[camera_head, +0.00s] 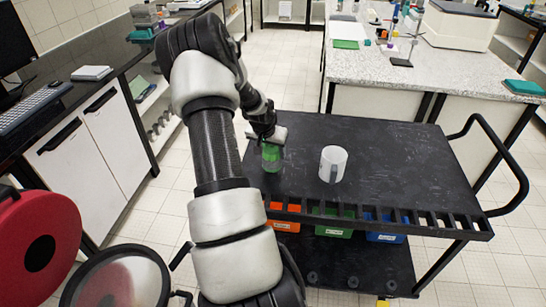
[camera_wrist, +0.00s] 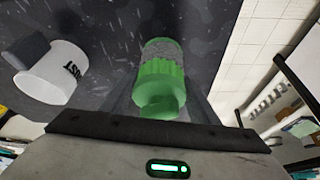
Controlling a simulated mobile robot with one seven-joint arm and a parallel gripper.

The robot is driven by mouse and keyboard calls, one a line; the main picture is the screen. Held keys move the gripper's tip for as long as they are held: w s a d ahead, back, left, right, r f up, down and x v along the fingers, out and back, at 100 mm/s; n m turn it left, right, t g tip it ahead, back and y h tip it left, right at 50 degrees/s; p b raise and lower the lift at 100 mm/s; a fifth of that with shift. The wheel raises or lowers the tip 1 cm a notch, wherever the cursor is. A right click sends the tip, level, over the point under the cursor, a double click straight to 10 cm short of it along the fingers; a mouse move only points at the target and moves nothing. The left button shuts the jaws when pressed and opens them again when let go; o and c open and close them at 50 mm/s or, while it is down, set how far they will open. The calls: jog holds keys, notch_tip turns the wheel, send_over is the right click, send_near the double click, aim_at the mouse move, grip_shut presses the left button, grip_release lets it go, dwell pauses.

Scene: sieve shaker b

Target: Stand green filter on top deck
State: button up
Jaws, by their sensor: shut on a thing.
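The green filter (camera_head: 271,157) is a small cylinder with a green ribbed body and a grey band. It stands upright at the left end of the black top deck (camera_head: 400,160) of a cart. In the wrist view the filter (camera_wrist: 160,75) lies between the two fingers. My gripper (camera_head: 270,142) is over it from above and shut on it. I cannot tell whether its base touches the deck. The fingertips are partly hidden in the wrist view.
Orange (camera_head: 284,217), green (camera_head: 334,228) and blue (camera_head: 385,232) bins sit below the slotted front edge. The deck's right half is clear. A lab bench (camera_head: 400,70) stands behind the cart.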

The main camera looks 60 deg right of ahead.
jog(key=shift+f+b, duration=0.3)
jog(key=shift+f, duration=1.4)
jog(key=o, duration=1.3)
jog(key=shift+r, duration=0.1)
jog(key=shift+o, duration=0.2)
jog(key=shift+r, duration=0.1)
jog(key=shift+r+p, duration=0.25)
jog(key=shift+p, duration=0.2)
jog(key=v, duration=1.1)
jog(key=shift+a+r, duration=0.15)
jog(key=shift+r, duration=0.15)
